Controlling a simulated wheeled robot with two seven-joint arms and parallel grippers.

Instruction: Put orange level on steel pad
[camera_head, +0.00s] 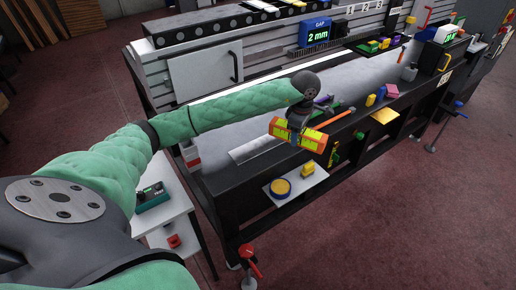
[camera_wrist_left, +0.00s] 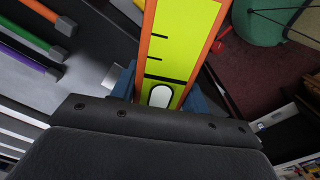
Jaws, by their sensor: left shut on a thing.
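The orange level (camera_head: 313,139) has orange edges and yellow-green faces. My left gripper (camera_head: 296,127) is shut on it and holds it over the near part of the dark table, close to its front edge. In the left wrist view the level (camera_wrist_left: 181,45) stands out between the blue fingertips, with a pale vial window near the gripper. A flat pale metal strip (camera_head: 258,149), likely the steel pad, lies on the table left of the level; its right end is close to the gripper. Whether the level touches anything below cannot be told. My right gripper is out of view.
An orange-handled tool (camera_head: 337,117) lies right of the level, with a purple one behind. Coloured blocks (camera_head: 391,90) sit further right. A red clamp (camera_head: 250,261) is at the near corner. A slatted back panel stands behind.

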